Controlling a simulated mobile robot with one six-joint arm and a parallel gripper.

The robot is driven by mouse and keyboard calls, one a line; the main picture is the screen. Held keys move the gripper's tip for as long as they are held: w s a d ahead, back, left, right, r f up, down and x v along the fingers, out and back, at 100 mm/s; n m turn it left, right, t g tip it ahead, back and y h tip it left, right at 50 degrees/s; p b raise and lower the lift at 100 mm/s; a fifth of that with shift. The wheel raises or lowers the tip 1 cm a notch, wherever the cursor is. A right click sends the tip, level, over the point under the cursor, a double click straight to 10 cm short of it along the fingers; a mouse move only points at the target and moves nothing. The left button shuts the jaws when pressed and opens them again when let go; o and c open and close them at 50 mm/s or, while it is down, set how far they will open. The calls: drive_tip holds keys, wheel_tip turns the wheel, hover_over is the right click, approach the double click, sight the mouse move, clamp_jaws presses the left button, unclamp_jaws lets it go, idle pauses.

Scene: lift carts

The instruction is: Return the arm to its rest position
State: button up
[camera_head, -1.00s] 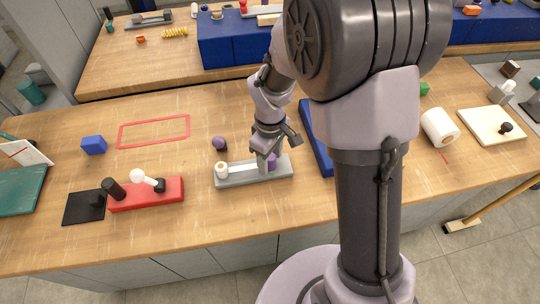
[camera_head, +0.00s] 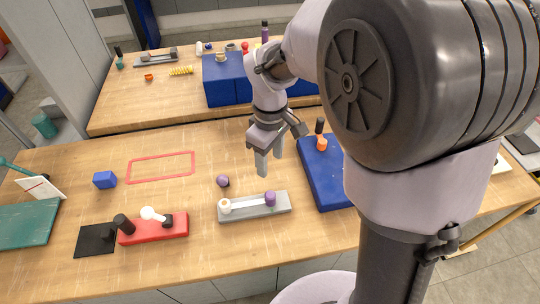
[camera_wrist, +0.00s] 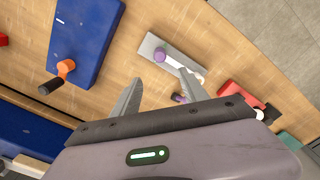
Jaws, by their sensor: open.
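My gripper (camera_head: 265,160) is open and empty. It hangs above the wooden bench, a little behind the grey block (camera_head: 254,209), clear of it. In the wrist view my gripper (camera_wrist: 163,90) shows two spread fingers at the picture's middle with nothing between them. The grey block carries a purple knob (camera_head: 270,198) at its right end and a cream roll-like piece (camera_head: 225,206) at its left end, with a white strip between. A second purple knob (camera_head: 223,181) sits on the bench behind the block. My arm's large joint hides the bench's right part in the head view.
A blue board (camera_head: 322,175) with an orange-and-black handle (camera_head: 321,142) lies right of my gripper. Blue boxes (camera_head: 222,85) stand on the rear bench.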

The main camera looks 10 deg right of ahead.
drive_tip(key=s+r+m+t+y+b, duration=0.1)
drive_tip(key=s+r+m+t+b, duration=0.1)
drive_tip(key=s+m, duration=0.4)
drive_tip(key=s+r+m+t+y+b, duration=0.1)
drive_tip(key=s+r+m+t+b, duration=0.1)
drive_tip(key=s+m, duration=0.5)
drive_tip(key=s+r+t, duration=0.1)
drive_tip(key=s+r, duration=0.1)
drive_tip(key=s, duration=0.2)
drive_tip(key=shift+a+r+t+b, duration=0.2)
drive_tip(key=shift+r+t+b, duration=0.15)
drive_tip(key=shift+r+t, duration=0.05)
